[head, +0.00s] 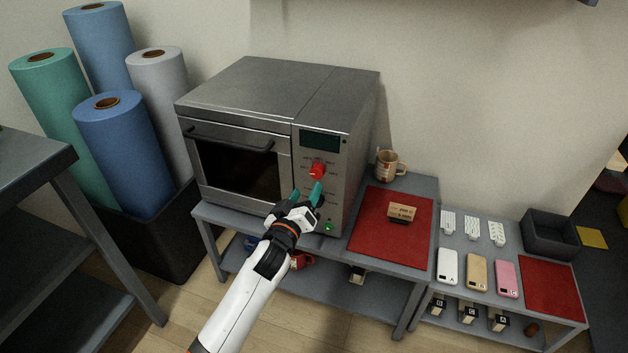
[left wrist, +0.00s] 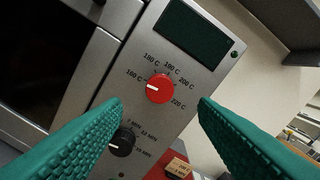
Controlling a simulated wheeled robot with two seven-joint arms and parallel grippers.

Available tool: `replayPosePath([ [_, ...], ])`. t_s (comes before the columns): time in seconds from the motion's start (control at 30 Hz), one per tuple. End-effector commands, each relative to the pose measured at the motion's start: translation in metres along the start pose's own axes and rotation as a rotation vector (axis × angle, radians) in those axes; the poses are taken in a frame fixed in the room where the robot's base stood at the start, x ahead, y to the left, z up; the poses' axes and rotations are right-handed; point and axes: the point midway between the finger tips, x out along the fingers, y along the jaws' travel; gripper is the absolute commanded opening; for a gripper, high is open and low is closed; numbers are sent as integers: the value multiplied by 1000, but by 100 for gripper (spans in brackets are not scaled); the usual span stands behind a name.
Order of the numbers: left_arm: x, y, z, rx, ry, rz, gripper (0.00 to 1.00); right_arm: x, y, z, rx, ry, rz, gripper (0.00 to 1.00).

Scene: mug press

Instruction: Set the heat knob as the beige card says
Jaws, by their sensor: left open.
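The red heat knob (head: 317,171) is on the front panel of the grey press oven (head: 335,150). In the left wrist view the red knob (left wrist: 159,88) is ringed by marks from 160 C to 220 C; its white pointer faces left, nearest the 160 C side. My left gripper (head: 306,194) is open and empty, its teal fingers just below and in front of the red knob, apart from it. My right gripper is not in view.
A black knob (left wrist: 122,142) with minute marks sits below the red one. A green-lit button (head: 328,226) is lower on the panel. A mug (head: 389,165) stands right of the oven. Phone cases and a dark bin (head: 551,235) are on the low right table.

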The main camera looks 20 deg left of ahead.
Motion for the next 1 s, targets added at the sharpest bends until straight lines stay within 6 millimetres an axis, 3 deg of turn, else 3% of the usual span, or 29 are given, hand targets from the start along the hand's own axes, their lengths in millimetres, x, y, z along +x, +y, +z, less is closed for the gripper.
replayPosePath([
  [0.1,26,1,-1,2,0,-1,54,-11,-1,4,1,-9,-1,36],
  [0.3,57,1,-1,2,1,1,54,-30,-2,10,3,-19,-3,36],
  [0.5,69,0,-1,1,2,1,54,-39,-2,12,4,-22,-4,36],
  [0.77,70,0,-1,1,2,1,54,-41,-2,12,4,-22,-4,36],
  [1.0,70,0,-1,1,2,1,16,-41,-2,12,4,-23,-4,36],
])
